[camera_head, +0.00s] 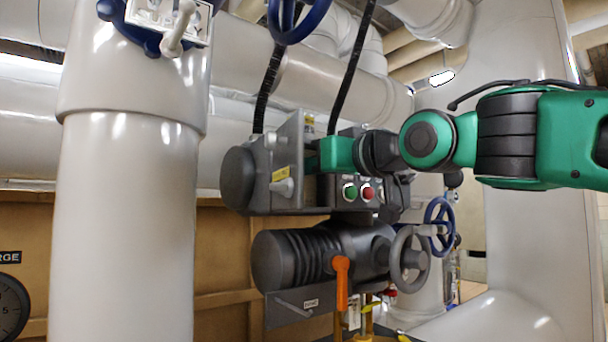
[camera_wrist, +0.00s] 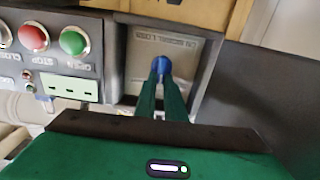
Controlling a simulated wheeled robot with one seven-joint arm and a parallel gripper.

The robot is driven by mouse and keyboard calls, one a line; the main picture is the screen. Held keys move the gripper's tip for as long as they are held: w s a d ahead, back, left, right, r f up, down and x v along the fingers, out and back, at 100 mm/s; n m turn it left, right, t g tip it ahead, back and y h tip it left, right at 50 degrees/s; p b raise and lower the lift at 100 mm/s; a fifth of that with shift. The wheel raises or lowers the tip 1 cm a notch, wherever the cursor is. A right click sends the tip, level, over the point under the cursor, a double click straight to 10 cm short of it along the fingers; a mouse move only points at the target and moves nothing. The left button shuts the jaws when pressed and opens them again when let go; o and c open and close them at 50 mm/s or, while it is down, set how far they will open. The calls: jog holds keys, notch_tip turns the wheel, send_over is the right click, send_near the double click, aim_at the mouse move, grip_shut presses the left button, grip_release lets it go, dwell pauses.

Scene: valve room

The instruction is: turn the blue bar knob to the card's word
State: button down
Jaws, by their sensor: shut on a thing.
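The blue bar knob (camera_wrist: 161,66) sits on a recessed grey panel (camera_wrist: 134,75) in the wrist view. The two green fingers of my gripper (camera_wrist: 161,82) are shut on the knob and hide much of it. Lettering on the panel above the knob appears upside down, and I cannot read it surely. In the head view my gripper (camera_head: 333,153) reaches into the grey actuator box (camera_head: 243,178), and the knob is hidden there. A small light card (camera_head: 312,303) is on the lower plate, its word too small to read surely.
Green (camera_wrist: 74,41) and red (camera_wrist: 33,37) push buttons lie left of the knob in the wrist view. Below the box are an orange lever (camera_head: 341,280) and a grey handwheel (camera_head: 410,260). A thick white pipe (camera_head: 130,220) stands at left.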

jog(key=n, duration=0.3)
jog(key=a+n, duration=0.1)
jog(key=n, duration=0.3)
jog(key=f+n, duration=0.1)
jog(key=n, duration=0.3)
jog(key=shift+s+a+f, duration=0.1)
jog(key=shift+s+a, duration=0.05)
jog(key=shift+s, duration=0.25)
jog(key=shift+n, duration=0.4)
jog(key=c, duration=1.8)
grip_release()
jog(key=shift+s, duration=0.1)
jog(key=shift+c, duration=0.2)
